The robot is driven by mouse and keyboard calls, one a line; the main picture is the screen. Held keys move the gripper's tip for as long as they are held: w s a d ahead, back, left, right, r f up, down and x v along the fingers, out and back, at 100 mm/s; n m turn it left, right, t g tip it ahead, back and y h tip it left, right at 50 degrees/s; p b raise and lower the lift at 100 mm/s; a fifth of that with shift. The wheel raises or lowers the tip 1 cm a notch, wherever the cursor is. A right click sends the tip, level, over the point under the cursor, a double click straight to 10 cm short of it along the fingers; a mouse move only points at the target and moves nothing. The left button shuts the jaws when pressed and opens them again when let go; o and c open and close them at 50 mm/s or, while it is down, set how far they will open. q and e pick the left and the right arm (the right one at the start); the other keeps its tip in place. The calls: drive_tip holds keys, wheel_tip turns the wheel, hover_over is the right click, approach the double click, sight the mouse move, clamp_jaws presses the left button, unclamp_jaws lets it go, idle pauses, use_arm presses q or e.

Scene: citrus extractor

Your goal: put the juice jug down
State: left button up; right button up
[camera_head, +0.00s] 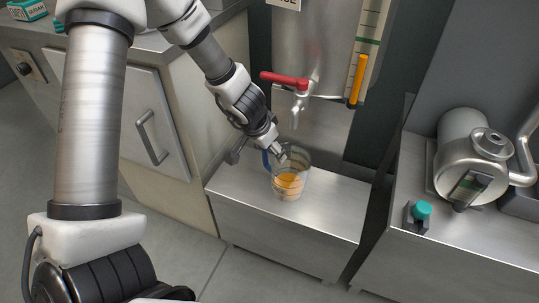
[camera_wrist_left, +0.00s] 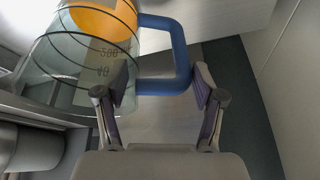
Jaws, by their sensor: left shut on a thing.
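The juice jug (camera_head: 291,182) is clear, with dark ring lines and some orange juice in the bottom. It is upright over the steel ledge (camera_head: 335,205), below the tap (camera_head: 297,106); I cannot tell whether its base touches the ledge. My left gripper (camera_head: 277,152) is at the jug's blue handle, on its left side, and is shut on it. In the left wrist view the blue handle (camera_wrist_left: 162,87) lies between the fingers of the left gripper (camera_wrist_left: 155,92), and the jug (camera_wrist_left: 85,60) shows at the upper left. My right gripper is not in view.
The tap has a red lever (camera_head: 284,80), and an orange gauge marker (camera_head: 357,80) stands to its right. Bare ledge lies right of the jug. A steel machine (camera_head: 470,165) and a teal button (camera_head: 422,210) are on the right counter. A cabinet (camera_head: 150,120) stands at left.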

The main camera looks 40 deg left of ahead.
use_arm(q)
drive_tip(key=o, duration=1.7)
drive_tip(key=shift+c, duration=0.2)
drive_tip(key=p+v, duration=1)
drive_tip(key=v, duration=0.2)
drive_tip(key=s+d+f+n+g, duration=0.15)
drive_tip(key=s+d+f, duration=0.35)
drive_tip(key=s+f, duration=0.55)
drive_tip(key=s+d+f+n+g, duration=0.1)
drive_tip(key=s+d+f+g, duration=0.3)
drive_tip(key=s+f, duration=0.7)
wheel_tip(320, 180, up, 24)
drive_tip(key=t+p, duration=0.1)
drive_tip(key=p, duration=2.4)
drive_tip(key=shift+w+d, duration=0.25)
drive_tip(key=shift+w, duration=0.2)
